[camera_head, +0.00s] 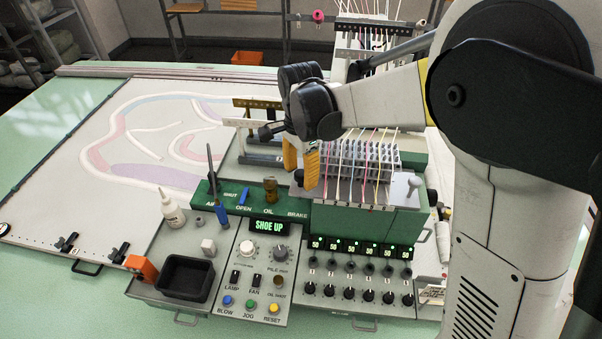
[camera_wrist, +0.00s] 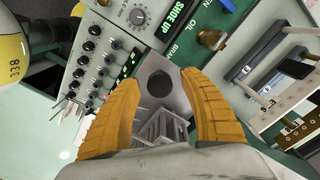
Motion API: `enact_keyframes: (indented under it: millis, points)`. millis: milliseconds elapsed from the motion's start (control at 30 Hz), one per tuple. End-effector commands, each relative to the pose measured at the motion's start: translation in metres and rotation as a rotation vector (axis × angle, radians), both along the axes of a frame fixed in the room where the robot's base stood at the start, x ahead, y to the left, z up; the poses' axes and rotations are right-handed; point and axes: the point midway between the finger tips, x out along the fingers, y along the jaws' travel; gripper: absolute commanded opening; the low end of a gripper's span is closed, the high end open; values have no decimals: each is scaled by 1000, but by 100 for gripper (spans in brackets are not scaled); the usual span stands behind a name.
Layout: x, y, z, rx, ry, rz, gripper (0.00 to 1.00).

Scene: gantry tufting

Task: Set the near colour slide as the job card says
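Two slide bars stand left of my gripper in the head view: a gold one (camera_head: 257,103) at the back and a pale one (camera_head: 238,122) nearer. My gripper (camera_head: 301,163) has yellow fingers pointing down, right of the bars and beside the grey yarn block. In the wrist view, the gripper (camera_wrist: 161,78) is open with nothing between its fingertips.
The grey yarn block (camera_head: 352,160) with coloured yarns stands close right of my gripper. The control panel (camera_head: 250,270) reads SHOE UP. An oil knob (camera_head: 270,188), blue handles, a glue bottle (camera_head: 172,210) and a black tray (camera_head: 186,277) stand in front. The patterned cloth (camera_head: 90,190) lies left.

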Motion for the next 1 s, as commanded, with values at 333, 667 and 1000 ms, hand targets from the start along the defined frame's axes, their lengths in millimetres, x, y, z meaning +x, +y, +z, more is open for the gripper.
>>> enact_keyframes:
  millis: [333,667,1000]
  points:
    - [0,0,26,0,0,0,51]
    - [0,0,97,0,0,0,51]
    - [0,0,121,0,0,0,51]
